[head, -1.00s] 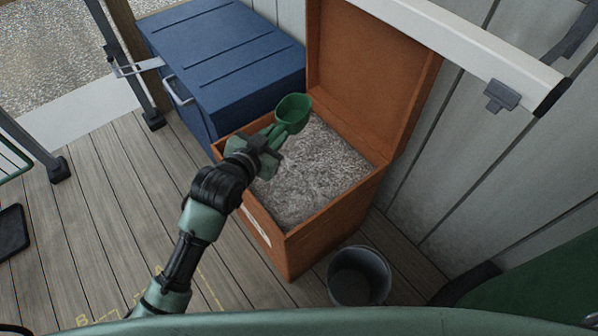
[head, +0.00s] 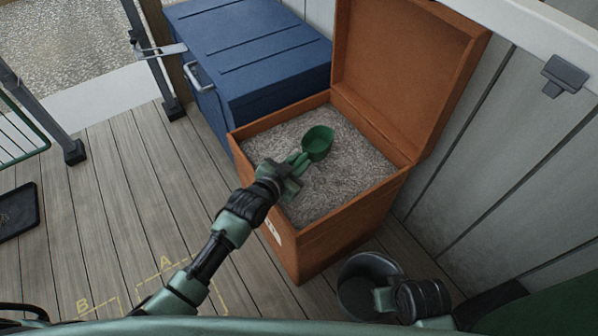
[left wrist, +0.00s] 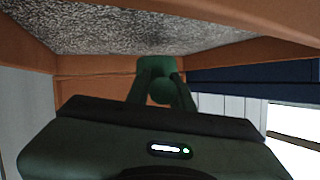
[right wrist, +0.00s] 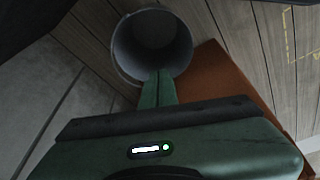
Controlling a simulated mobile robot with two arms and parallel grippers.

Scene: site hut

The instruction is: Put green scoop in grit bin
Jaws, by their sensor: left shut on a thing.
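The green scoop (head: 318,143) is over the grit inside the orange grit bin (head: 345,230), whose lid stands open. My left gripper (head: 298,168) is shut on the scoop's handle, with the bowl pointing away from it. I cannot tell whether the bowl touches the grit. In the left wrist view the scoop (left wrist: 160,88) shows between the two fingers. My right gripper (head: 382,299) is low at the right, over the grey bucket. In the right wrist view the right gripper (right wrist: 158,78) has its fingers together with nothing between them.
The grey bucket (right wrist: 150,42) stands on the plank floor beside the bin, partly hidden by my right arm in the head view. A blue chest (head: 255,60) stands left of the bin. A pale wall (head: 480,180) is close on the right. Floor at left is mostly clear.

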